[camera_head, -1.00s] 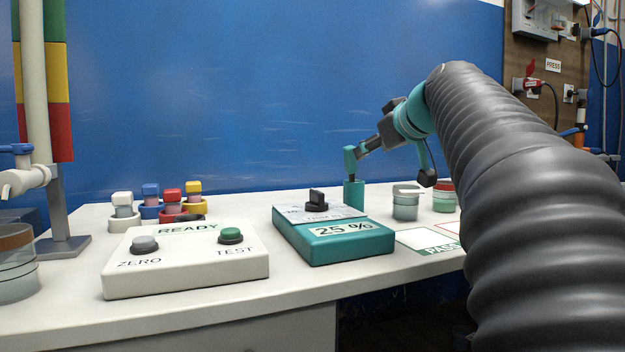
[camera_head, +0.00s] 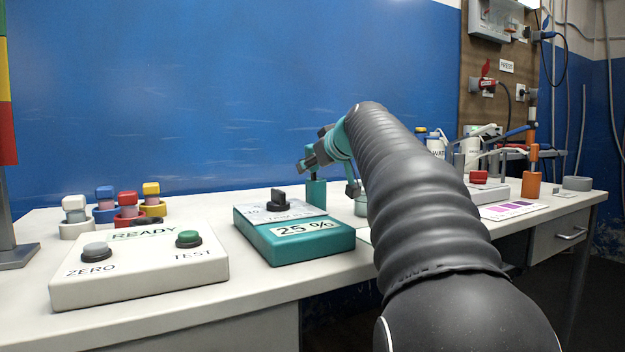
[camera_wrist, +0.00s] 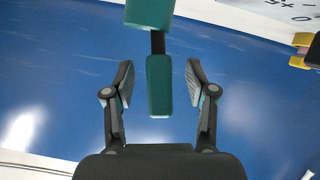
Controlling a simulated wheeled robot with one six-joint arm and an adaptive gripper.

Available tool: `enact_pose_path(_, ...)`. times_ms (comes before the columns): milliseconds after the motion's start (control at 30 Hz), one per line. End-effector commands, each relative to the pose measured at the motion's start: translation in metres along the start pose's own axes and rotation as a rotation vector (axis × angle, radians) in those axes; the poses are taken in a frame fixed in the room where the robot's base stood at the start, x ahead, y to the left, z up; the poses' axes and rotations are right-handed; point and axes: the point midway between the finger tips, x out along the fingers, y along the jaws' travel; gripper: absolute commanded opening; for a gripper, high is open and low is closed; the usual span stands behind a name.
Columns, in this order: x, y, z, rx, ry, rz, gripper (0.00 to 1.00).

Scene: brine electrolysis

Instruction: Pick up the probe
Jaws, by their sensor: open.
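The probe stands upright in a teal holder (camera_head: 316,195) behind the teal meter box marked 25 %. In the head view, its teal handle (camera_head: 311,153) is partly hidden by my gripper (camera_head: 313,160). In the wrist view, the handle (camera_wrist: 159,88) lies between my two open fingers, with a visible gap on each side. A dark stem (camera_wrist: 158,43) joins the handle to the teal holder (camera_wrist: 149,12) at the top of that view. My gripper (camera_wrist: 160,82) is open and holds nothing.
The teal meter box (camera_head: 294,236) with a black knob and the white READY box (camera_head: 140,268) stand in front. Several coloured caps (camera_head: 115,208) stand at left. A blue wall (camera_head: 220,90) rises behind. My arm hides part of the bench at right.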

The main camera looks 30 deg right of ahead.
Motion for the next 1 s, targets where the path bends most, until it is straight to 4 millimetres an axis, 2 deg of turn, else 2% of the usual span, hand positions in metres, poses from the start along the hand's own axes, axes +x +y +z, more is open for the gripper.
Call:
enact_pose_path(100, 0.018, 0.001, 0.001, 0.000, -0.002, -0.002, 0.56)
enact_pose_path(167, 0.023, 0.001, 0.000, 0.000, -0.001, -0.001, 0.56)
enact_pose_path(400, 0.025, 0.001, 0.001, 0.000, 0.000, 0.001, 0.56)
enact_pose_path(467, 0.025, 0.001, 0.001, 0.000, 0.000, 0.001, 0.44)
enact_pose_path(633, 0.025, 0.001, 0.001, 0.000, 0.000, 0.000, 0.01)
enact_pose_path(1000, 0.024, 0.001, -0.001, -0.001, 0.001, 0.000, 0.00)
